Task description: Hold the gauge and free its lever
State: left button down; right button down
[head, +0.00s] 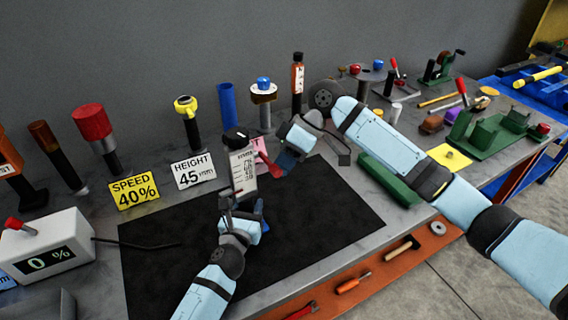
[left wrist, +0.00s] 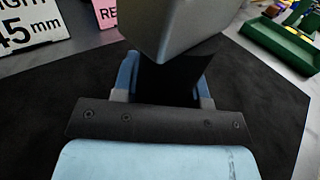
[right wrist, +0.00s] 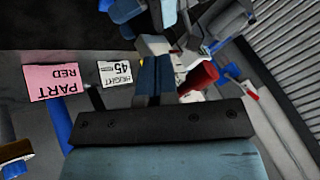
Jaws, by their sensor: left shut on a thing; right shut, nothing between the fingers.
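The gauge (head: 243,172) is a pale upright block with a printed scale and a black top, above the dark mat. My left gripper (head: 240,212) is shut on its lower part. In the left wrist view its grey body (left wrist: 172,28) rises above the two blue fingers, with a dark part between them. The red lever (head: 268,166) sticks out at the gauge's right side, and shows in the right wrist view (right wrist: 202,76). My right gripper (head: 284,160) is shut and empty close beside the lever. In the right wrist view its fingertips (right wrist: 154,70) are together; I cannot tell whether they touch the lever.
A black mat (head: 330,220) covers the bench's middle. Behind stand a yellow speed sign (head: 134,192), a white height sign (head: 194,171) and a pink part sign (right wrist: 51,82). A display box (head: 45,248) is at left. Several knobbed posts line the back.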

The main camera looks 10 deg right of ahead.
jog(key=shift+w+a+f, duration=0.2)
jog(key=shift+w+f, duration=0.1)
jog(key=shift+w, duration=0.25)
jog(key=w+d+r, duration=0.2)
jog(key=w+d, duration=0.3)
jog(key=w, duration=0.5)
jog(key=shift+d+r, duration=0.4)
